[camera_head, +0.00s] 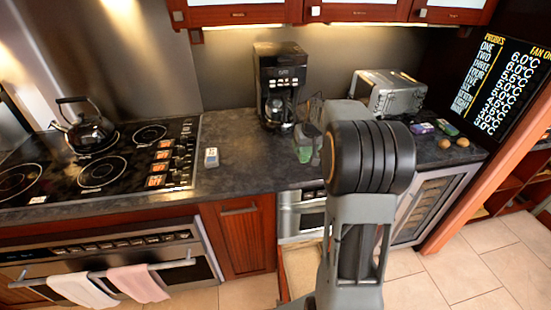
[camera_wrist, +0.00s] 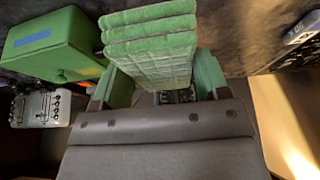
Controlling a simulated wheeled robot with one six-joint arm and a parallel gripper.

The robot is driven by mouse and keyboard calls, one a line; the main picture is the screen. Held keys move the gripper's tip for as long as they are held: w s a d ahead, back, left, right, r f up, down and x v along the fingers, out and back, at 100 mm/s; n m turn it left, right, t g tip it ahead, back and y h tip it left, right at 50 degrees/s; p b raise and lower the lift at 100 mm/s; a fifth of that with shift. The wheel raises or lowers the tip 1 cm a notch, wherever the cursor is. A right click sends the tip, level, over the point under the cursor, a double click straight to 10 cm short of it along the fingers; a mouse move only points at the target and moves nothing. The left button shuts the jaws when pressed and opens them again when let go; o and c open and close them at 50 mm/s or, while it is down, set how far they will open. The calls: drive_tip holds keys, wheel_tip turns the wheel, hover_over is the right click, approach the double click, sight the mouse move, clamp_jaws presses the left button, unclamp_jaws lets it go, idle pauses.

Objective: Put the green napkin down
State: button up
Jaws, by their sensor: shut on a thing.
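The green napkin (camera_wrist: 152,45) is a thick folded stack of ribbed cloth in the wrist view. It stands between the two fingers of my gripper (camera_wrist: 158,82), which is shut on it. In the head view my gripper (camera_head: 312,138) is over the dark counter, in front of the coffee maker and partly hidden by my arm. A bit of green (camera_head: 304,154) shows there. I cannot tell whether the napkin touches the counter.
The black coffee maker (camera_head: 279,85) stands behind my gripper, the silver toaster oven (camera_head: 390,94) to the right. A small grey-white device (camera_head: 211,157) lies left on the counter (camera_head: 240,170), with free room around it. A green box-like thing (camera_wrist: 62,45) is close in the wrist view.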

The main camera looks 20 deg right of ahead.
drive_tip(key=w+a+f+p, duration=0.2)
drive_tip(key=w+a+f, duration=0.15)
drive_tip(key=w, duration=0.25)
drive_tip(key=p, duration=0.2)
approach(277, 164)
drive_tip(key=shift+w+d+f, duration=0.35)
drive_tip(key=shift+w+d, duration=0.15)
drive_tip(key=shift+w, duration=0.2)
drive_tip(key=shift+w+a+f, duration=0.3)
drive_tip(key=shift+w+f, duration=0.05)
drive_tip(key=shift+f, duration=0.25)
wheel_tip(277, 164, down, 3)
drive_tip(key=shift+w+r+p, duration=0.1)
drive_tip(key=shift+w+p, duration=0.05)
drive_tip(key=shift+p, duration=0.7)
drive_tip(key=shift+f, duration=0.3)
drive_tip(key=shift+f, duration=0.1)
drive_tip(key=shift+f, duration=0.15)
drive_tip(key=o, duration=0.8)
drive_tip(key=shift+o, duration=0.2)
